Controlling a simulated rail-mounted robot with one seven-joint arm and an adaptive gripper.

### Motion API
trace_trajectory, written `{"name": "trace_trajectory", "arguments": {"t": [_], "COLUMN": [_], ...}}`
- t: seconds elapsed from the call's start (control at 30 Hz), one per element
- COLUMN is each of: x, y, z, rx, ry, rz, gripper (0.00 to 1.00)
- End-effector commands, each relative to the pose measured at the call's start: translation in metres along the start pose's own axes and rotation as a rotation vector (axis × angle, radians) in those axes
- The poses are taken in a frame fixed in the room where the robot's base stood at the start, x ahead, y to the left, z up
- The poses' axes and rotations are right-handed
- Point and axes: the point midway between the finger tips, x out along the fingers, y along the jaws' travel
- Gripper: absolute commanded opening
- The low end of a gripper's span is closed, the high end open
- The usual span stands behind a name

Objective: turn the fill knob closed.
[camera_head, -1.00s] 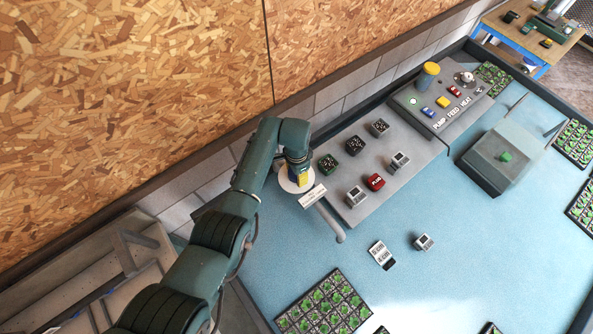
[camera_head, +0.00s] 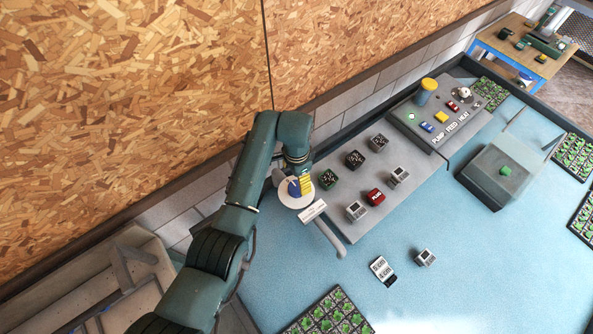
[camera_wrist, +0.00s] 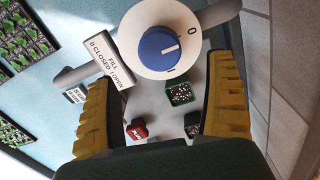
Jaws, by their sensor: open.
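The fill knob (camera_wrist: 160,50) is a round blue knob on a white dial disc (camera_wrist: 145,15) with 0 and 1 marks. Its white pointer line lies between the two marks in the wrist view. It also shows in the head view (camera_head: 293,188), partly covered by my gripper. The label (camera_wrist: 106,60) beside it reads FILL, 0 CLOSED, 1 OPEN. My gripper (camera_wrist: 164,73) is open, its yellow fingers spread on either side below the knob in the wrist view. Neither finger visibly touches the knob. In the head view my gripper (camera_head: 305,184) is at the dial's right side.
A grey pipe (camera_head: 330,238) runs by the label.

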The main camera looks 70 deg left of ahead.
Motion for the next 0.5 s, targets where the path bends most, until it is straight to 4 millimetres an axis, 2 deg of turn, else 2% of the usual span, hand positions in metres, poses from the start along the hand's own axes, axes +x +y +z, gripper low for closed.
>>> {"name": "trace_trajectory", "arguments": {"t": [0.1,0.2,0.5], "x": [-0.024,-0.036,-0.040], "y": [0.000,0.000,0.000], "z": [0.000,0.000,0.000], "rx": [0.000,0.000,0.000], "ry": [0.001,0.000,-0.001], "rz": [-0.001,0.000,0.001], "gripper": [0.86,0.86,0.86]}}
